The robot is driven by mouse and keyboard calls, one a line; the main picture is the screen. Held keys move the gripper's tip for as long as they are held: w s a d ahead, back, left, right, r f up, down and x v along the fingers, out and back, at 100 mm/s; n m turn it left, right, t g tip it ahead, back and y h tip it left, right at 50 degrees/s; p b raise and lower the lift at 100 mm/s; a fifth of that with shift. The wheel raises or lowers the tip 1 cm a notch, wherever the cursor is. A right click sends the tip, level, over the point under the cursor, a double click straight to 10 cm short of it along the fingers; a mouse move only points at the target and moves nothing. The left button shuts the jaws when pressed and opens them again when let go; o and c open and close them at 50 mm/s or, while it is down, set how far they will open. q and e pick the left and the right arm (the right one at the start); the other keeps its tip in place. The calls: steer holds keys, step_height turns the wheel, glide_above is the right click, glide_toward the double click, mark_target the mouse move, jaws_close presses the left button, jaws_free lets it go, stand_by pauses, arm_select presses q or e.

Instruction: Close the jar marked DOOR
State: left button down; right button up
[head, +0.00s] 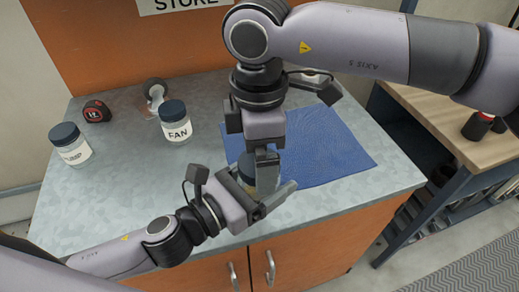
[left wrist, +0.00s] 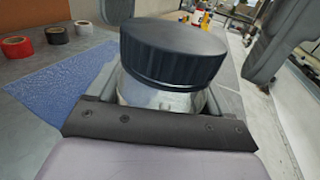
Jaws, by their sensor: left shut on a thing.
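A jar with a dark ribbed lid stands near the counter's front edge, mostly hidden by my grippers in the head view. In the left wrist view its lid (left wrist: 172,52) sits on top, looking slightly tilted, with clear glass (left wrist: 160,96) below. Its label is hidden, so I cannot read a mark. My left gripper (head: 266,203) is shut on the jar's body from the front. My right gripper (head: 267,170) points down over the jar; its fingers (left wrist: 190,35) stand apart on either side of the lid, with a visible gap on the right.
A jar labelled FAN (head: 176,130) and another lidded jar (head: 73,153), label unclear, stand on the counter's left. A red tape measure (head: 97,111) and a grey-black item (head: 155,88) lie behind. A blue mat (head: 335,150) lies right.

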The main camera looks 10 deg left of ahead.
arm_select(q)
steer(key=shift+r, duration=0.1)
arm_select(e)
step_height(320, 180, up, 12)
stand_by(0.5)
stand_by(0.5)
